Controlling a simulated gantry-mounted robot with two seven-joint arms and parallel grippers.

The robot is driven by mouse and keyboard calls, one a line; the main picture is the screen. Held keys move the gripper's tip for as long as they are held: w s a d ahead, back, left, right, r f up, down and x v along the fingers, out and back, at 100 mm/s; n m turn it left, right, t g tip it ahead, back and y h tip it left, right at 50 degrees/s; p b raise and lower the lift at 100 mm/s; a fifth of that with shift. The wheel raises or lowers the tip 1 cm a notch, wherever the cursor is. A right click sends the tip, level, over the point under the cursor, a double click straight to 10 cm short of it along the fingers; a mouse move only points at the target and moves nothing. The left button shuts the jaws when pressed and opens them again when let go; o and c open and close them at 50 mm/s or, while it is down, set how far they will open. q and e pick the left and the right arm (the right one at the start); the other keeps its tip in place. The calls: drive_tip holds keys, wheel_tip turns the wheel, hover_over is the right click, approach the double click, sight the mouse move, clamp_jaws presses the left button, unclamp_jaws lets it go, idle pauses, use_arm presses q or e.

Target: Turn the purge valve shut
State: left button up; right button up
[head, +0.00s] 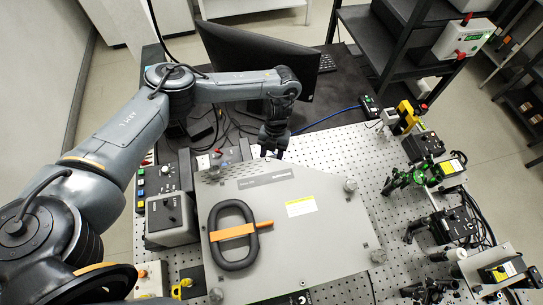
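My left arm reaches over the bench from the left, and its dark gripper (271,152) points down at the back edge of the large grey spectrometer housing (330,235). The fingertips are small and dark, so I cannot tell whether they are open or shut, or whether they touch anything. I cannot identify the purge valve for certain. A small panel with a red part (218,152) stands just left of the gripper, behind the housing. My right gripper is not in view.
A monitor (260,60) stands behind the arm. Control boxes (172,218) line the left side. Optics mounts (420,178) crowd the right; the perforated bench (345,150) between is mostly bare.

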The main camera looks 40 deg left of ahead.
use_arm(q)
clamp_jaws()
drive_tip(key=shift+s+a+r+n+p, duration=0.1)
drive_tip(key=shift+r+n+p, duration=0.05)
drive_tip(key=shift+n+p, duration=0.6)
drive_tip(key=shift+n+h+p, duration=0.3)
drive_tip(key=shift+n, duration=0.05)
drive_tip(key=shift+n+t, duration=0.3)
drive_tip(key=shift+n, duration=0.1)
unclamp_jaws()
